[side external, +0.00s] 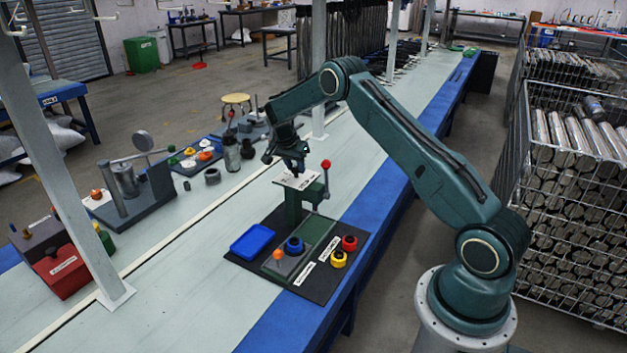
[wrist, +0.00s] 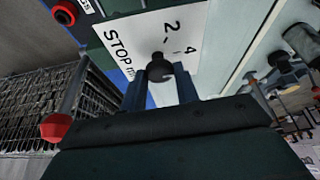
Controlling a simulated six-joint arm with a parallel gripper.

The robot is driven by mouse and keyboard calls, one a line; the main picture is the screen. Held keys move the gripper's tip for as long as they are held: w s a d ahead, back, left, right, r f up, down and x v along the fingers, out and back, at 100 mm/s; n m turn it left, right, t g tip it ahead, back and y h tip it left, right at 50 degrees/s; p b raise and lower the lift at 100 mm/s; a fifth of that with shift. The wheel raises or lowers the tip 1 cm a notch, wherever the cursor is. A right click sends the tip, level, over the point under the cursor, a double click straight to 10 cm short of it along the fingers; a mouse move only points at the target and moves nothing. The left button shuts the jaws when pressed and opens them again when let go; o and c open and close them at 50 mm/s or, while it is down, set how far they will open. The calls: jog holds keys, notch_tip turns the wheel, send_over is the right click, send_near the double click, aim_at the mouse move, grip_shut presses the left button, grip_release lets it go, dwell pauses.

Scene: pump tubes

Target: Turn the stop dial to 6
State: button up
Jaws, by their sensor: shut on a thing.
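The stop dial's white plate (side external: 288,180) sits on top of a green post fixture (side external: 293,207) in the side view. In the wrist view the plate (wrist: 118,48) shows "STOP m…" and the numbers 2 and 4; other markings are hidden. The dial's dark round knob (wrist: 159,67) stands between my fingers. My gripper (side external: 295,169) points down over the plate, and in the wrist view my gripper (wrist: 160,80) is shut on the knob. I cannot tell which number the dial is set to.
A lever with a red ball (side external: 326,165) rises right beside the plate; its ball also shows in the wrist view (wrist: 56,126).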

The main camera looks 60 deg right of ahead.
jog(key=m+g, duration=0.1)
jog(key=m, duration=0.1)
jog(key=m+g, duration=0.1)
jog(key=m, duration=0.2)
jog(key=shift+w, duration=0.15)
jog(key=shift+m+y, duration=0.3)
jog(key=shift+m, duration=0.6)
jog(key=o, duration=0.9)
jog(key=shift+o, duration=0.2)
jog(key=shift+n, duration=0.6)
